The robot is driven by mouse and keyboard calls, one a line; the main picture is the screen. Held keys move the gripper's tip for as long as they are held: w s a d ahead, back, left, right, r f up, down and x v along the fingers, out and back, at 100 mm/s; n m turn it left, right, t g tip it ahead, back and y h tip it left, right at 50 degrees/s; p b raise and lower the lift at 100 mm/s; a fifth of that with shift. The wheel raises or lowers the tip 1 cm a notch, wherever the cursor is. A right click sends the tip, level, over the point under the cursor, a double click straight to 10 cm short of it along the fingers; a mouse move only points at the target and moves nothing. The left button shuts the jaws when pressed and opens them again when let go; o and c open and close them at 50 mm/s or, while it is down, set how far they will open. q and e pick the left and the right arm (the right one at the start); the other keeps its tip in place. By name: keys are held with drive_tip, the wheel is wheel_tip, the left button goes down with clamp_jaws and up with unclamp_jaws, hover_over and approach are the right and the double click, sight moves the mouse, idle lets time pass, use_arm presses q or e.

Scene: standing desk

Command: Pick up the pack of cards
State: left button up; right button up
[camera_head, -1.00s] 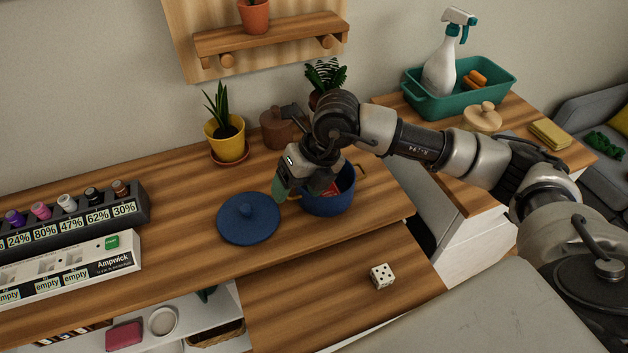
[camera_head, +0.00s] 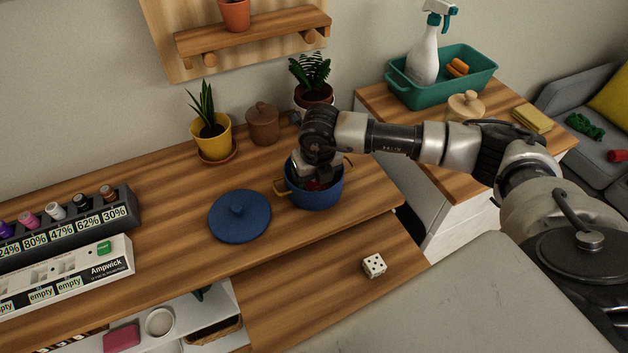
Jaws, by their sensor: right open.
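A blue pot (camera_head: 322,201) stands on the desk without its lid. A small red item (camera_head: 317,186) shows inside it, mostly hidden by my gripper; it may be the pack of cards, but I cannot tell for sure. My right gripper (camera_head: 312,180) reaches down into the pot's opening from above. It is open, and its fingertips are largely hidden by the pot's rim and by my wrist. I cannot tell whether the fingers touch the red item. My left gripper is not in view.
The blue lid (camera_head: 240,215) lies left of the pot. A brown lidded jar (camera_head: 263,124) and a yellow plant pot (camera_head: 212,141) stand behind. A white die (camera_head: 374,265) lies on the lower surface. A marker rack (camera_head: 75,222) is at the left.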

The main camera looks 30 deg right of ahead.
drive_tip(key=shift+f, duration=0.65)
drive_tip(key=c, duration=0.7)
drive_tip(key=shift+w+r, duration=0.1)
